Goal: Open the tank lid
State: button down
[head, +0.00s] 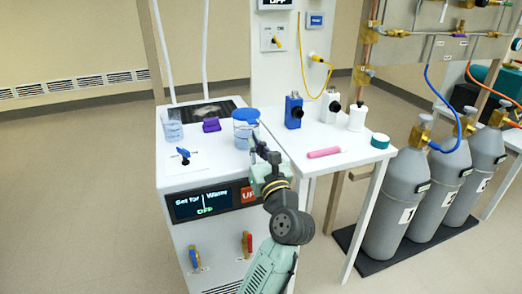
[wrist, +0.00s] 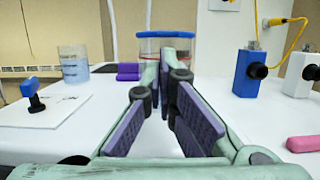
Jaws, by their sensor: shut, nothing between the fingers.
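A dark flat panel (head: 203,112) lies in the back of the white cabinet top (head: 178,188), and it looks like the tank lid. It lies flat. A purple block (head: 211,125), perhaps its handle, sits at its front edge; it also shows left of my fingers in the wrist view (wrist: 129,71). My gripper (head: 258,146) is over the cabinet's right side, to the right of and nearer than the purple block, and apart from it. In the wrist view my gripper (wrist: 166,78) is shut and empty, its fingers partly covering a blue-lidded jar (wrist: 150,45).
The blue-lidded jar (head: 243,130) stands just beyond my gripper, right of the purple block. A side table (head: 335,137) holds several small items, including a pink tube (head: 324,153). Gas cylinders (head: 397,195) stand right.

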jog(key=shift+x, duration=0.8)
jog(key=shift+r, duration=0.1)
jog(key=shift+s+r+p, duration=0.1)
jog(key=shift+r+p, duration=0.2)
jog(key=shift+p, duration=0.1)
